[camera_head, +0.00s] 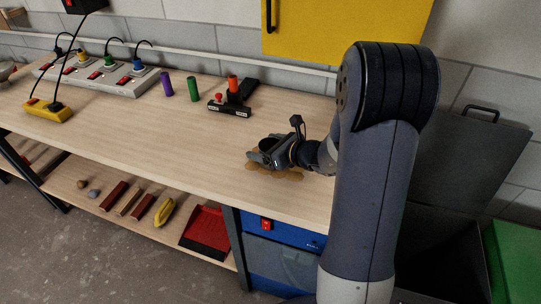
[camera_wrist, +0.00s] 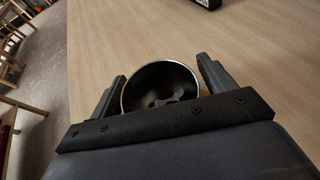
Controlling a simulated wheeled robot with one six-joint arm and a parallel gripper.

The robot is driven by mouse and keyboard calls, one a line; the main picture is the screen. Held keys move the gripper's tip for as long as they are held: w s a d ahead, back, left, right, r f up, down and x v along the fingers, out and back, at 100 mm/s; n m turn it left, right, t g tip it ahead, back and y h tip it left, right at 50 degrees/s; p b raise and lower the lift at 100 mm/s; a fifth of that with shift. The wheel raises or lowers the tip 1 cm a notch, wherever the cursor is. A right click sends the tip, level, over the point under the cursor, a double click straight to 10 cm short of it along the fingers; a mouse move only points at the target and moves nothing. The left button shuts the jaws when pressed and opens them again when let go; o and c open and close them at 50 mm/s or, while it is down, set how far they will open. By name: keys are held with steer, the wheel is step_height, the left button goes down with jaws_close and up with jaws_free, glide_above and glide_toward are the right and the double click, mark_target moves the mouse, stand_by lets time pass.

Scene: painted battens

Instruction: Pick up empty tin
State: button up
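The tin (camera_wrist: 160,68) is a round, open-topped can with a bright rim and a dark, shadowed inside. In the wrist view it stands between the two fingers of my gripper (camera_wrist: 163,68), one on each side and close to its wall. I cannot tell whether the fingers press on it. In the head view my gripper (camera_head: 262,155) is low over the bench, and the tin's dark mouth (camera_head: 268,143) shows beside it, partly hidden. A brown patch (camera_head: 288,175) lies on the bench top under the gripper.
On the wooden bench (camera_head: 140,130) stand a purple cylinder (camera_head: 167,86), a green cylinder (camera_head: 193,89), a black tray-like block with red pieces (camera_head: 233,97) and a power strip (camera_head: 100,75). A bin with a raised lid (camera_head: 470,150) is at right. The bench's front left is clear.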

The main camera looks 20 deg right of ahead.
steer(key=c, duration=0.9)
steer(key=shift+r, duration=0.15)
